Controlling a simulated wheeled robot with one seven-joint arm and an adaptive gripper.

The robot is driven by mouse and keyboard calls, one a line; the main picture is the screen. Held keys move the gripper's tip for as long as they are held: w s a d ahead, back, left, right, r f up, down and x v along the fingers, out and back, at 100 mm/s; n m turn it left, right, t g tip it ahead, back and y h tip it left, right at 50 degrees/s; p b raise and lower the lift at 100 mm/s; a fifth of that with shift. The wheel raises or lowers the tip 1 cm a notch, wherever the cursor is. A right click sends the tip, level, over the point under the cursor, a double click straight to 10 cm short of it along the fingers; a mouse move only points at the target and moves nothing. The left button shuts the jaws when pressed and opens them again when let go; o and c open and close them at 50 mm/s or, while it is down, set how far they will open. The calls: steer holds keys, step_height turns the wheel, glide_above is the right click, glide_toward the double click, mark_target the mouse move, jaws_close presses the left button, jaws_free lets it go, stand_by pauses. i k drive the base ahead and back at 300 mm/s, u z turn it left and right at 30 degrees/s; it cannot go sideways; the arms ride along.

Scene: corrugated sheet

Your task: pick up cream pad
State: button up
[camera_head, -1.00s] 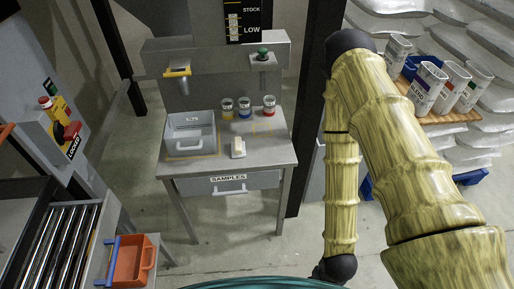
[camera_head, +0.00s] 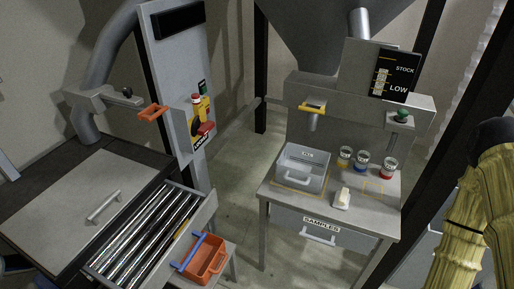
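The cream pad (camera_head: 344,195) looks like a small cream block on a whitish base. It sits near the front edge of the grey samples table (camera_head: 385,218), right of a grey bin. My gripper is out of view. Only part of my bamboo-textured arm (camera_head: 462,235) shows at the right edge, apart from the pad and to its right.
The grey bin (camera_head: 301,170) stands on the table's left, with several small jars (camera_head: 361,161) behind the pad. A drawer marked SAMPLES (camera_head: 320,229) is below. A dark post borders the table's right.

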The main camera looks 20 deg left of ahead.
mark_target(342, 198)
steer(key=z, duration=0.05)
steer(key=k, duration=1.3)
steer(key=u, duration=0.5)
steer(key=i, duration=0.5)
steer(key=u, duration=0.55)
steer(key=i, duration=1.25)
steer(key=z, duration=0.55)
